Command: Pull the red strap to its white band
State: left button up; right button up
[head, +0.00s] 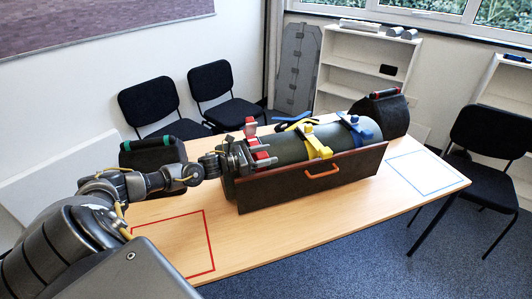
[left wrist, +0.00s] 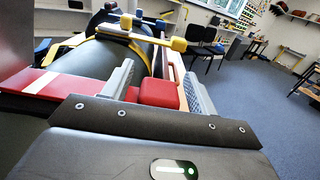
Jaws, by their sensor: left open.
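A dark cylinder (head: 295,148) lies in an open-topped crate on the table. The red strap (head: 256,143) runs over its left end. In the left wrist view the red strap (left wrist: 78,89) crosses from the left, with a white band (left wrist: 42,82) on it. A red block (left wrist: 158,93), apparently the strap's end, lies between my fingers. My left gripper (head: 248,156) is at the strap; in the left wrist view its jaws (left wrist: 158,88) are open, one finger on each side of the red block. I cannot tell whether they touch it. My right gripper is out of view.
A yellow strap (head: 317,146) and a blue strap (head: 354,128) cross the cylinder farther right. The crate's front wall has an orange handle (head: 322,171). Dark bags stand at the left (head: 152,148) and right (head: 387,110). Red and blue table outlines are empty.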

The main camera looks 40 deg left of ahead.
pick_arm(q)
jog(key=shift+c, duration=0.6)
grip_shut()
jog(key=s+d, duration=0.1)
jog(key=d, duration=0.2)
jog(key=s+d, duration=0.1)
jog(key=shift+s+d, duration=0.25)
jog(key=shift+s, duration=0.1)
jog(key=shift+o, duration=0.6)
grip_release()
jog(key=shift+a, duration=0.1)
jog(key=b+v, duration=0.2)
jog(key=v, duration=0.8)
jog(key=shift+s+a+b, duration=0.2)
jog(key=shift+s+b, duration=0.1)
jog(key=shift+b, duration=0.1)
